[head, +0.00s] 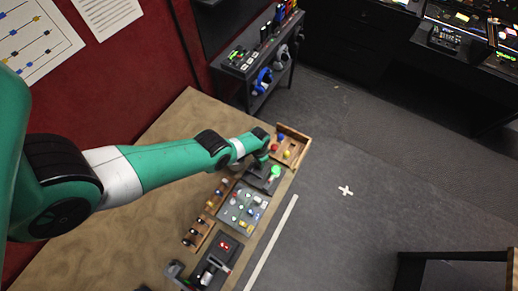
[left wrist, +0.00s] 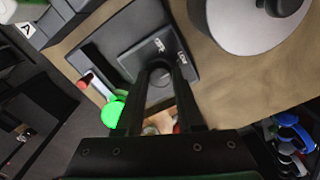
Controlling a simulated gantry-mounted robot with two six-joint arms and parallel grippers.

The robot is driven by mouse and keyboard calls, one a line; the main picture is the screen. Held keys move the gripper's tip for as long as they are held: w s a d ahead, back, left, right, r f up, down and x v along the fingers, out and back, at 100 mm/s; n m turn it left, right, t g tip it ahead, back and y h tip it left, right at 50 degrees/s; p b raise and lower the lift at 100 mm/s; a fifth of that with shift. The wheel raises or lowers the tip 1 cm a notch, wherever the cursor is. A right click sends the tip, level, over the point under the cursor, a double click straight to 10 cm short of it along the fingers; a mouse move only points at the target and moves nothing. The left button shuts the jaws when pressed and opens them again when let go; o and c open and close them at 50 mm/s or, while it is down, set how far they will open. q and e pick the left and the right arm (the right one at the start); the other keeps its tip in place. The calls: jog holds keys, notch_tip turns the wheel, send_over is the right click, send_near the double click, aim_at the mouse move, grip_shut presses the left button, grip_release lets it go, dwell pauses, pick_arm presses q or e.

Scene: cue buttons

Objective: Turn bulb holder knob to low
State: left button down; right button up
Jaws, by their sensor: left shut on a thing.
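The bulb holder (head: 254,181) is a dark box near the table's right edge, with a lit green bulb (head: 275,171) on it. My left gripper (left wrist: 162,68) reaches down onto this plate and is shut on the knob, which is mostly hidden between the fingers. The knob's setting cannot be told. In the head view my left wrist (head: 262,155) covers part of the holder. My right gripper is not in view.
A wooden tray (head: 304,135) with coloured bulbs stands just beyond the holder. A grey button panel (head: 232,221), a wooden rack (head: 187,242) and a dark device with a red display (head: 224,243) lie nearer. The table's left part (head: 130,228) is bare.

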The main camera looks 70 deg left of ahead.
pick_arm(q)
jog(key=c, duration=0.5)
grip_release()
